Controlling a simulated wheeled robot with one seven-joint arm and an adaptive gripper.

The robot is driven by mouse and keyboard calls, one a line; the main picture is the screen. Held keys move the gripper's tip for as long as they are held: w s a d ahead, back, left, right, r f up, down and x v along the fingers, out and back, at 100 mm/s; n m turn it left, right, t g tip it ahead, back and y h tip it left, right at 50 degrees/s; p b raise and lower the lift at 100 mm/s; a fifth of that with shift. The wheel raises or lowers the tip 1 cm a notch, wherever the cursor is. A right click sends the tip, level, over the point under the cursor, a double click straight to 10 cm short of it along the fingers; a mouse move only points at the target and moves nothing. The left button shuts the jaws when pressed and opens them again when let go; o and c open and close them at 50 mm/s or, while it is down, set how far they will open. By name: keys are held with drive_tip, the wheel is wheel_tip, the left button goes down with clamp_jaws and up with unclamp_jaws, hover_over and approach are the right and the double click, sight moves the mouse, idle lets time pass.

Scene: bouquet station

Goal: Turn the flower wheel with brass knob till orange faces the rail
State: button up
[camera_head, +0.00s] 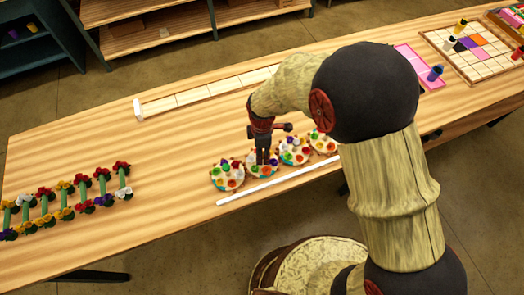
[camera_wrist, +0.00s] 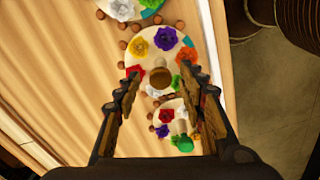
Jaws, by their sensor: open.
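The flower wheel with the brass knob (camera_wrist: 160,76) is a pale disc (camera_wrist: 166,55) in the wrist view. The orange flower is on the right side, toward the white rail (camera_wrist: 218,45). My gripper (camera_wrist: 160,84) is open, with one finger on each side of the knob; I cannot tell whether they touch it. In the head view, my gripper (camera_head: 263,158) points down over the wheel row and hides the knob.
Flower bundles (camera_head: 75,200) lie at left.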

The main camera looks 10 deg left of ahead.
drive_tip(key=shift+r, duration=0.15)
wheel_tip(320, 180, up, 12)
idle(0.4)
idle(0.4)
